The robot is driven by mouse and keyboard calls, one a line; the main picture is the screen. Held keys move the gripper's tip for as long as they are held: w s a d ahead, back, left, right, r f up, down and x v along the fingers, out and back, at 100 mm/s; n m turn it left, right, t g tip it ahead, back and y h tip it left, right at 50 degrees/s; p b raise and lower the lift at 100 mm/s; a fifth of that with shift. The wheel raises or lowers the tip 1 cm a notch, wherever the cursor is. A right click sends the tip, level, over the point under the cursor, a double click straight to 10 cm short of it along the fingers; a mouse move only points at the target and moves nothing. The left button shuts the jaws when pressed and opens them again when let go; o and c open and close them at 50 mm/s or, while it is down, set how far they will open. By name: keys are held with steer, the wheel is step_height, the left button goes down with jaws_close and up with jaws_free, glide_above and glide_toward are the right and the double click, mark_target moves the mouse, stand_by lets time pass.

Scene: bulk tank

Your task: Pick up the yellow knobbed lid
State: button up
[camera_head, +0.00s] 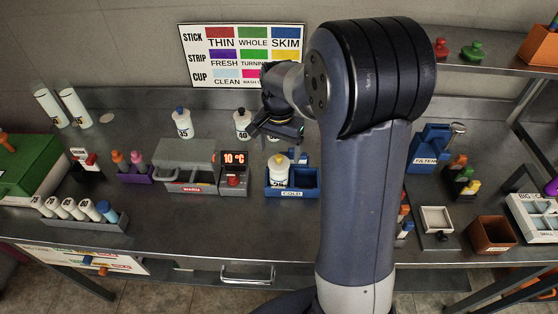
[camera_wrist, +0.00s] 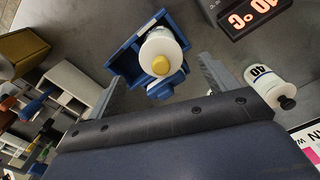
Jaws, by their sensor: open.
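A white bottle (camera_head: 279,175) with a yellow knobbed lid (camera_head: 278,160) stands in the blue box marked COLD (camera_head: 292,191). In the wrist view the yellow lid (camera_wrist: 161,66) sits on top of the white bottle (camera_wrist: 160,46), inside the blue box (camera_wrist: 123,62). My gripper (camera_head: 276,134) is above and behind the box, partly hidden by my own arm. In the wrist view my gripper (camera_wrist: 160,72) is open and empty. Its fingers stand apart on either side of the lid's line of sight, not touching it.
A bottle marked 40 (camera_head: 242,125) with a black top stands near my gripper. The red 10 °C display (camera_head: 234,160) and grey unit (camera_head: 186,162) are left of the box. My arm hides the counter right of it. Racks and trays (camera_head: 437,220) stand farther right.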

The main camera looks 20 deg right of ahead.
mark_target(279, 156)
steer(key=shift+w+f+p, duration=0.1)
steer(key=shift+f+p, duration=0.2)
steer(key=shift+f, duration=1.55)
steer(key=c, duration=1.1)
